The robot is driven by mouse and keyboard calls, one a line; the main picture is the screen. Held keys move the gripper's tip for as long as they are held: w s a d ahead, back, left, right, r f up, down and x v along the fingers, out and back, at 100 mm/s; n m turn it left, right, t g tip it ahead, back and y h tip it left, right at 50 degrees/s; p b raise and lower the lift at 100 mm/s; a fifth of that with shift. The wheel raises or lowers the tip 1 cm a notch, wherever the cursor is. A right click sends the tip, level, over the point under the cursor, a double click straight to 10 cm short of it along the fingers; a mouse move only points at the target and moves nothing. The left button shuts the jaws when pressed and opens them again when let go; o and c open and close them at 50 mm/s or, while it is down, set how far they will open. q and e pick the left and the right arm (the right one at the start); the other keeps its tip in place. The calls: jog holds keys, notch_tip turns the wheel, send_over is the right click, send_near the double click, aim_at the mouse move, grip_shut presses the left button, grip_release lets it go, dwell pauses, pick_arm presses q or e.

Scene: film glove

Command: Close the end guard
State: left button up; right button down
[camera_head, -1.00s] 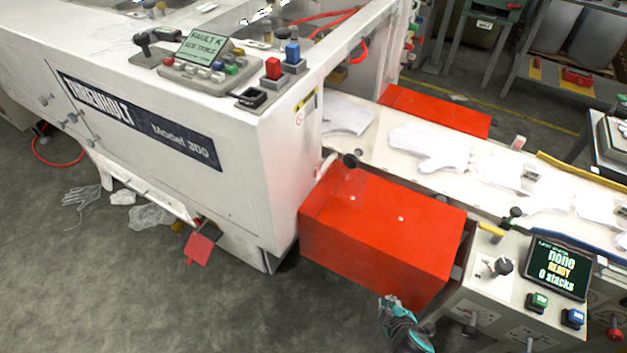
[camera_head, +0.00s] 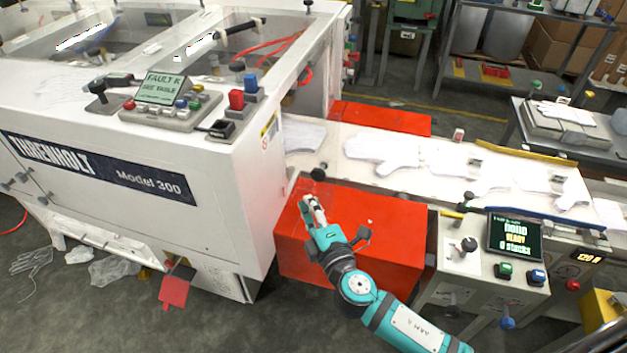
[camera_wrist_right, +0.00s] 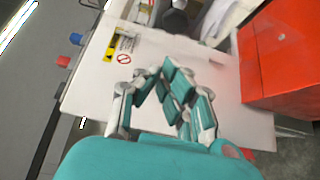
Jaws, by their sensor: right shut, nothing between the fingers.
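The white machine's end face (camera_head: 262,180) meets a red box-shaped cover (camera_head: 390,222) beside the conveyor. A black knob (camera_head: 319,171) on a short arm stands at this corner. A faint clear panel seems to show just below the knob; its edges and position are hard to tell. My right gripper (camera_head: 309,204) is over the left part of the red cover, just below the knob, shut and empty. In the right wrist view my gripper (camera_wrist_right: 160,75) points at the white end face (camera_wrist_right: 190,55), with the red cover (camera_wrist_right: 280,55) to the right. My left gripper is out of view.
The conveyor (camera_head: 330,150) carries several white gloves rightward. A control box with a screen (camera_head: 515,236) stands right of the red cover. A console (camera_head: 170,100) on the machine top reads a fault. A red flap (camera_head: 176,287) hangs low at the front.

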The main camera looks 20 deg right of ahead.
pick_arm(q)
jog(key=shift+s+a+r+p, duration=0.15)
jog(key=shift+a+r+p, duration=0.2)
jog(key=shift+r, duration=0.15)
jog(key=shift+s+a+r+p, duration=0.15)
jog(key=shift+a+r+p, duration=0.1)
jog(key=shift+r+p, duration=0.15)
pick_arm(e)
jog(key=w+d, duration=0.2)
jog(key=w, duration=0.3)
jog(key=shift+w+d, duration=0.2)
jog(key=shift+w, duration=0.05)
jog(key=shift+d, duration=0.1)
